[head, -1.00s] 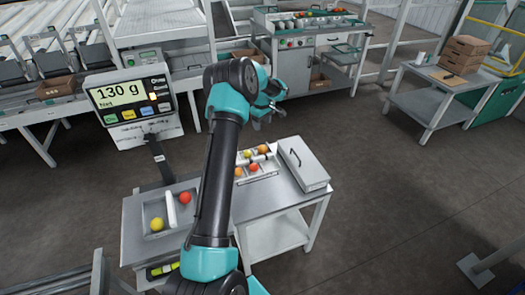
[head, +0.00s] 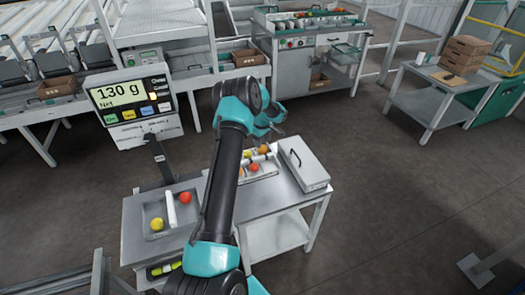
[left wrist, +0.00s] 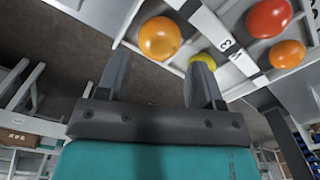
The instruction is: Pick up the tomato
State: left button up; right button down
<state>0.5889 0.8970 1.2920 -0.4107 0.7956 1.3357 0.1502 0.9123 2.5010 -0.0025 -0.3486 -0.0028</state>
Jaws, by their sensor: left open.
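A white divided tray (head: 270,171) on the small table holds several tomatoes. In the left wrist view they are a large orange tomato (left wrist: 160,38), a yellow tomato (left wrist: 202,61) partly hidden by a finger, a red tomato (left wrist: 269,18) and a smaller orange tomato (left wrist: 287,54). In the head view a red tomato (head: 254,168) and an orange tomato (head: 263,149) show in this tray. My left gripper (head: 272,137) is open, empty and apart from the tomatoes, above the tray's far side. Its fingers (left wrist: 160,72) show in the wrist view. My right gripper is not in view.
A two-part pan (head: 169,210) at the table's left holds a yellow tomato (head: 157,224) and a red tomato (head: 185,197). A display (head: 128,95) behind it reads 130 g. A closed grey box (head: 303,164) with a handle stands right of the tray.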

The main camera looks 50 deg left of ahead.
aim_at(263, 147)
pick_arm(q)
jog(key=shift+f, duration=0.15)
notch_tip(263, 147, down, 5)
jog(key=shift+d+r, duration=0.1)
dwell(0.5)
jog(key=c, duration=0.3)
jog(key=shift+c, duration=0.2)
